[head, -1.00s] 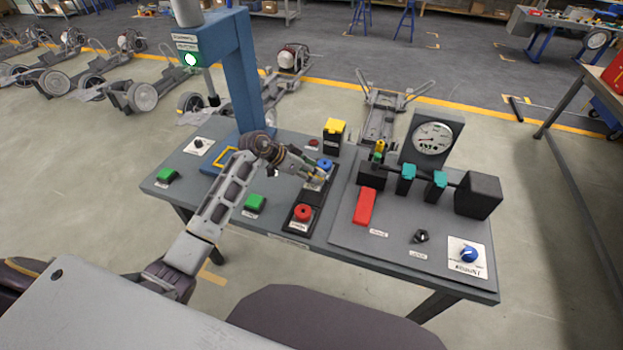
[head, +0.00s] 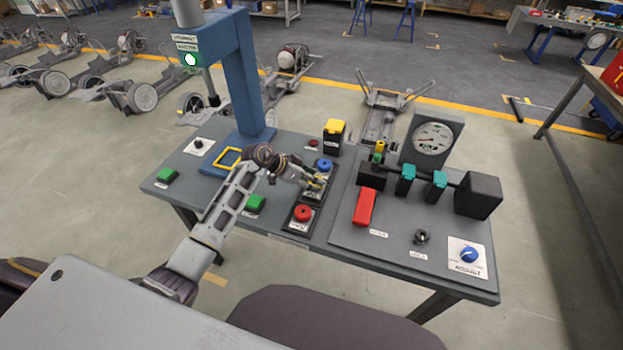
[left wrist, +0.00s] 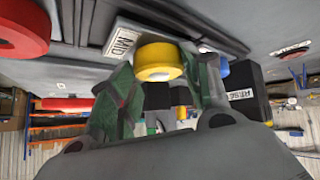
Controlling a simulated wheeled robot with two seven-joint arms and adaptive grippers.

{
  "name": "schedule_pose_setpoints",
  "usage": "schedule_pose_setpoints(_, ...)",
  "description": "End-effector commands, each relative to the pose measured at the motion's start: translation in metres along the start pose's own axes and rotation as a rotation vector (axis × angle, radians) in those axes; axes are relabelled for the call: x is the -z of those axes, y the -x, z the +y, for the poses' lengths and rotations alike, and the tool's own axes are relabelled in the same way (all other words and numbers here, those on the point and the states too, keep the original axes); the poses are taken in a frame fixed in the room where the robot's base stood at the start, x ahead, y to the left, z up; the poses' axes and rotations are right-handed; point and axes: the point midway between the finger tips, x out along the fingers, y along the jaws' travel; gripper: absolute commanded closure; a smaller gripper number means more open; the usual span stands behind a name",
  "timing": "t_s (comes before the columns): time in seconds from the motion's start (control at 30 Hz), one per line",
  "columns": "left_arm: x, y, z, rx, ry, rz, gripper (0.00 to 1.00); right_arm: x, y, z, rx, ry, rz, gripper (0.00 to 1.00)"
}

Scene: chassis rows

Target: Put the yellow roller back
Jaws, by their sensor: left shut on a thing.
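The yellow roller (left wrist: 160,62) shows in the left wrist view between the two fingers of my left gripper, beside the label "MID" (left wrist: 122,40). My left gripper (head: 317,183) is shut on it, low over the black panel between the blue button (head: 325,165) and the red button (head: 302,212). In the head view the fingers mostly hide the roller. Whether the roller touches the panel I cannot tell. My right gripper is not in view.
A black box with a yellow top (head: 334,126) stands behind the blue button. A green button (head: 255,204) lies left of the panel. To the right are a red block (head: 364,207), a dial gauge (head: 432,139) and teal clamps (head: 407,173). A blue post (head: 241,80) rises at the back left.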

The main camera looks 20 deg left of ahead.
Motion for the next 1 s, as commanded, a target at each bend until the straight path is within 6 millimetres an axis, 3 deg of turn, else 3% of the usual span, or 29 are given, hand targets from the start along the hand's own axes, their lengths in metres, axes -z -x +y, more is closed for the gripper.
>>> schedule_pose_setpoints(0.1,-0.001,-0.001,0.000,0.000,0.000,0.000,0.97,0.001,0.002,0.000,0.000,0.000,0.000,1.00)
schedule_pose_setpoints(0.13,-0.001,-0.001,0.000,0.000,0.000,-0.001,0.48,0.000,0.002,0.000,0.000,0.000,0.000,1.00)
schedule_pose_setpoints(0.27,-0.001,-0.001,0.000,0.000,0.000,0.000,0.31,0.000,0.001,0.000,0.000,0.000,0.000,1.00)
schedule_pose_setpoints(0.83,0.002,0.002,0.000,0.001,0.000,0.002,0.30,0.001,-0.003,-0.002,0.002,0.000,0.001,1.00)
schedule_pose_setpoints(1.0,0.002,0.020,0.000,0.002,-0.001,0.000,0.30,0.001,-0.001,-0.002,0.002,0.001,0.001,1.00)
